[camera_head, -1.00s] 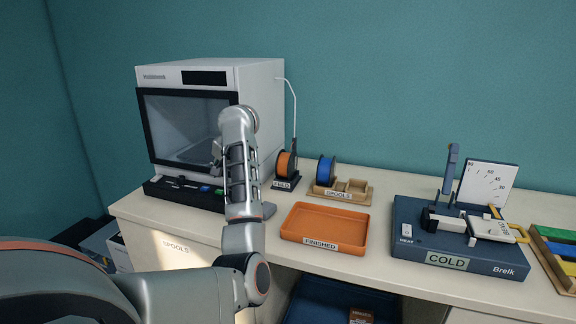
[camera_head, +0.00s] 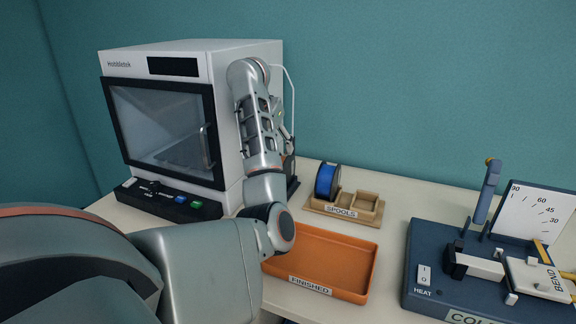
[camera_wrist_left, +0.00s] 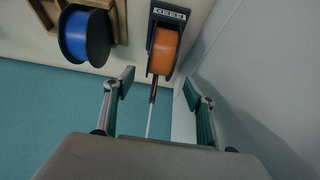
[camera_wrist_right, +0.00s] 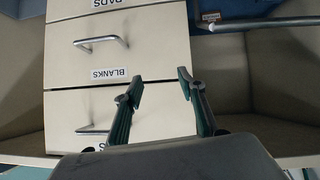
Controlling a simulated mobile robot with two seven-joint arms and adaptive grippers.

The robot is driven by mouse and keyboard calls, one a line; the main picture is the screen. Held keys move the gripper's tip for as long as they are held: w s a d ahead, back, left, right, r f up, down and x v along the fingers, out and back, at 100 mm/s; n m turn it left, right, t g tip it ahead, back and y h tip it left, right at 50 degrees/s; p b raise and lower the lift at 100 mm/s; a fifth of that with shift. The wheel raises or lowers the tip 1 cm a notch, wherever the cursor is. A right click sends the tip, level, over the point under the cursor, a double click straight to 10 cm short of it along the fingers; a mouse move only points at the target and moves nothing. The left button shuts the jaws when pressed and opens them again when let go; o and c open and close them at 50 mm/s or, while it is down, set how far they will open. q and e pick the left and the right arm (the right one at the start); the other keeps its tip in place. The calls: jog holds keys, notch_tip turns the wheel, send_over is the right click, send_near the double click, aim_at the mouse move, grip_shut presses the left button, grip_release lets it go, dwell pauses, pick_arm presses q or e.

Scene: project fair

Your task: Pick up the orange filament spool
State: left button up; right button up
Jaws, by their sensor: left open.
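The orange filament spool (camera_wrist_left: 163,52) sits in its dark FEED holder (camera_wrist_left: 168,16) in the left wrist view. My left gripper (camera_wrist_left: 157,88) is open and empty. Its fingertips are spread to either side of the spool's line of sight, with the spool beyond them; I cannot tell the exact gap. My right gripper (camera_wrist_right: 160,84) is open and empty, in front of drawers and away from the spool.
A blue spool (camera_head: 327,182) stands in the wooden SPOOLS rack (camera_head: 345,212), right of the holder. The printer (camera_head: 230,85) stands close on the left. An orange FINISHED tray (camera_head: 330,262) lies in front. A blue bending device (camera_head: 430,262) is at the right. Drawers (camera_wrist_right: 100,60) face my right gripper.

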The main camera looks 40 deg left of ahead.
aim_at(281, 155)
pick_arm(q)
jog(key=shift+b+x, duration=0.45)
jog(key=shift+x, duration=1)
jog(key=shift+w+a+f, duration=0.15)
jog(key=shift+w+f, duration=0.05)
jog(key=shift+f, duration=0.1)
jog(key=x, duration=0.3)
jog(key=shift+w+a+f+b, duration=0.1)
jog(key=shift+w+b, duration=0.3)
jog(key=shift+w+f, duration=0.2)
pick_arm(e)
jog(key=f, duration=0.1)
jog(key=s+f, duration=0.1)
jog(key=f, duration=0.1)
jog(key=shift+s, duration=0.15)
jog(key=shift+r, duration=0.1)
pick_arm(q)
jog(key=c, duration=1.2)
grip_shut()
jog(key=shift+r, duration=0.1)
pick_arm(e)
jog(key=shift+s+f, duration=0.1)
jog(key=shift+f, duration=0.1)
